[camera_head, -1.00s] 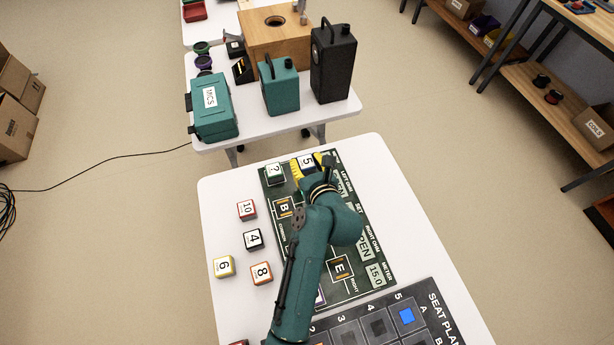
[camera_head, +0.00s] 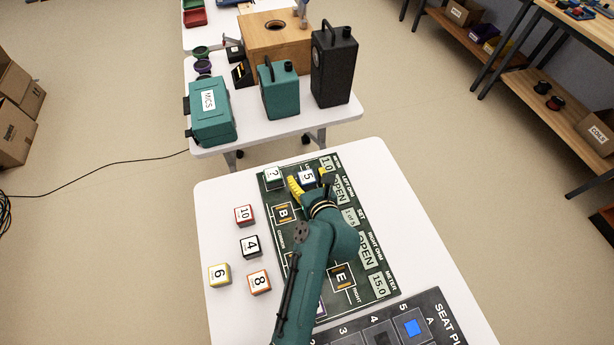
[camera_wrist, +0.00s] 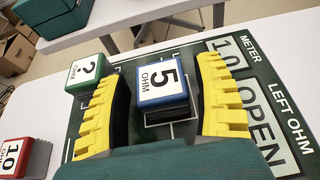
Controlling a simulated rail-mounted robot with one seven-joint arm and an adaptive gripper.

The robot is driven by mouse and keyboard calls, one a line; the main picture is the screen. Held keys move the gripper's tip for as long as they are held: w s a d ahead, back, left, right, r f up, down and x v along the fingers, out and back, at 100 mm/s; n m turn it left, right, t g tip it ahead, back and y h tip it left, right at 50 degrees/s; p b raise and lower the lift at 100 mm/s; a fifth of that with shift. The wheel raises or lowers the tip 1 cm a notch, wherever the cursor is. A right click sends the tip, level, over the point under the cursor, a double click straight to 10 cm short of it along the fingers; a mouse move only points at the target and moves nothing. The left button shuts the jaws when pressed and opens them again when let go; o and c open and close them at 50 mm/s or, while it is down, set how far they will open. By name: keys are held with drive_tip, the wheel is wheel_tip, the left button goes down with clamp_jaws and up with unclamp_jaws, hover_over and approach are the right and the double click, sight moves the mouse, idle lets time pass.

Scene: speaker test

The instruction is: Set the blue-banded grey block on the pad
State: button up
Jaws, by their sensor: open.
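The blue-banded block marked 5 OHM (camera_wrist: 162,80) has a white top and dark grey lower sides. It sits upright at the far end of the dark green board (camera_wrist: 215,155), inside white lines; the pad beneath it is mostly hidden. It also shows in the head view (camera_head: 308,177). My gripper (camera_wrist: 168,90) is open, with one yellow finger on each side of the block. Gaps show between the block and both fingers. The head view shows my gripper (camera_head: 311,184) over the board, with my arm covering the board's middle.
A green-banded "?" block (camera_head: 274,178) stands close left of my gripper. Blocks marked 10 (camera_head: 244,215), 4 (camera_head: 251,246), 6 (camera_head: 219,275) and 8 (camera_head: 259,281) stand on the white table left of the board. A seat-plan board (camera_head: 440,305) lies nearer.

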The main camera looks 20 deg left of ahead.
drive_tip(key=shift+s+d+r, duration=0.15)
drive_tip(key=shift+r, duration=0.15)
drive_tip(key=p+v, duration=0.4)
drive_tip(key=v, duration=0.7)
drive_tip(key=shift+s+d+r+p, duration=0.1)
drive_tip(key=shift+s+r+p, duration=0.05)
drive_tip(key=shift+s+p, duration=0.15)
drive_tip(key=w+d+r+n+t+h, duration=0.2)
drive_tip(key=d+r+n+t, duration=0.15)
drive_tip(key=r+n, duration=0.7)
drive_tip(key=w+d+r+n+t+h, duration=0.25)
drive_tip(key=d+r+n, duration=0.3)
drive_tip(key=r, duration=0.95)
drive_tip(key=s+d+r+n+t+h, duration=0.2)
drive_tip(key=s+r+n, duration=0.3)
drive_tip(key=r, duration=0.4)
drive_tip(key=s+d+r+n+t+h, duration=0.3)
drive_tip(key=s+d+r+n+t, duration=0.1)
drive_tip(key=r, duration=0.5)
drive_tip(key=shift+s+d+r+n, duration=0.3)
drive_tip(key=shift+s+n, duration=0.25)
drive_tip(key=shift+n, duration=0.65)
